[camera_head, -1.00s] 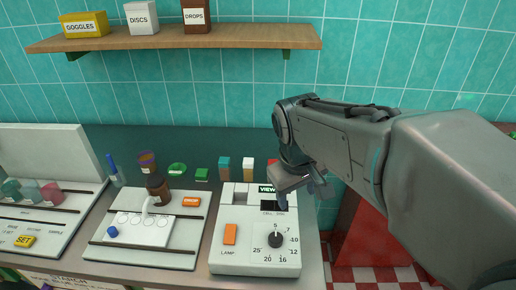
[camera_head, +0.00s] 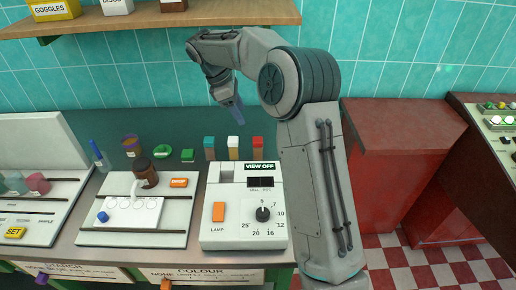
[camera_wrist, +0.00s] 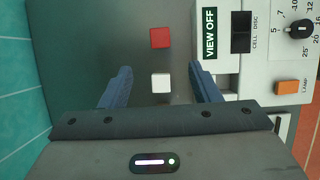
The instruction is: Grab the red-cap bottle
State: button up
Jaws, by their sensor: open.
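The red-cap bottle (camera_head: 257,147) stands upright on the dark counter behind the white instrument, at the right end of a row of three. In the wrist view its square red cap (camera_wrist: 160,38) lies beyond my fingertips. The white-cap bottle (camera_head: 233,147) stands just left of it; its cap (camera_wrist: 161,83) shows between my fingers in the wrist view. The teal-cap bottle (camera_head: 209,148) is at the row's left end. My gripper (camera_head: 239,117) is open and empty, above and behind the bottles. In the wrist view its two blue fingers (camera_wrist: 162,76) are spread apart.
The white instrument (camera_head: 225,235) with a VIEW OFF sign stands in front of the bottles. A spot-plate tray (camera_head: 115,230) is left of it, with a brown bottle (camera_head: 146,171). A wooden shelf (camera_head: 120,22) hangs above. Tiled wall is behind.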

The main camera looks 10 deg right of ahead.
aim_at(257, 140)
jog(key=x, duration=0.8)
jog(key=shift+p+x, duration=0.65)
jog(key=shift+x, duration=2.15)
jog(key=shift+d+r, duration=0.1)
jog(key=shift+d, duration=0.05)
jog(key=shift+c, duration=0.3)
jog(key=c, duration=1)
